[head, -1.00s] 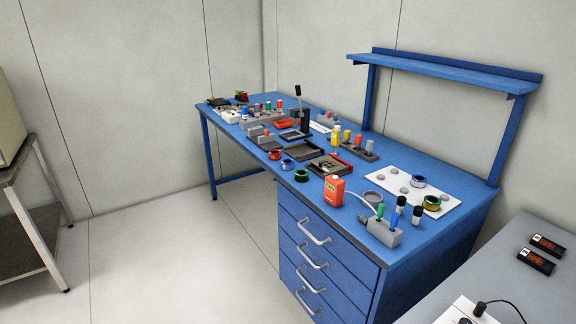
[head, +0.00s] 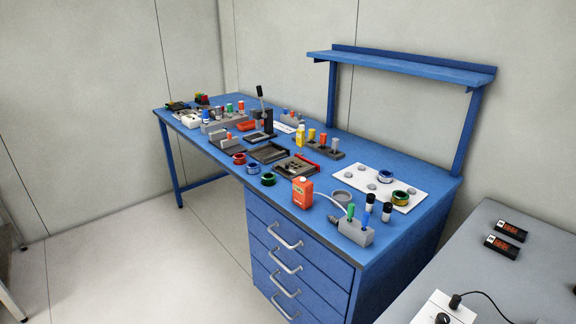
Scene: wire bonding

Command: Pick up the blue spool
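Two blue-and-white spools show in the head view. One blue spool (head: 253,168) lies near the front edge of the blue workbench (head: 220,152), between a red spool (head: 239,158) and a green spool (head: 268,179). Another blue spool (head: 385,177) sits on the white board (head: 365,191) at the right, near a green-and-gold spool (head: 400,198). Neither of my grippers is in view.
An orange bottle (head: 302,193) and a grey holder with several upright tools (head: 356,231) stand near the front right corner. Trays and fixtures crowd the bench's middle. A blue shelf (head: 400,66) rises behind. Open floor lies in front. A grey table (head: 462,262) is at right.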

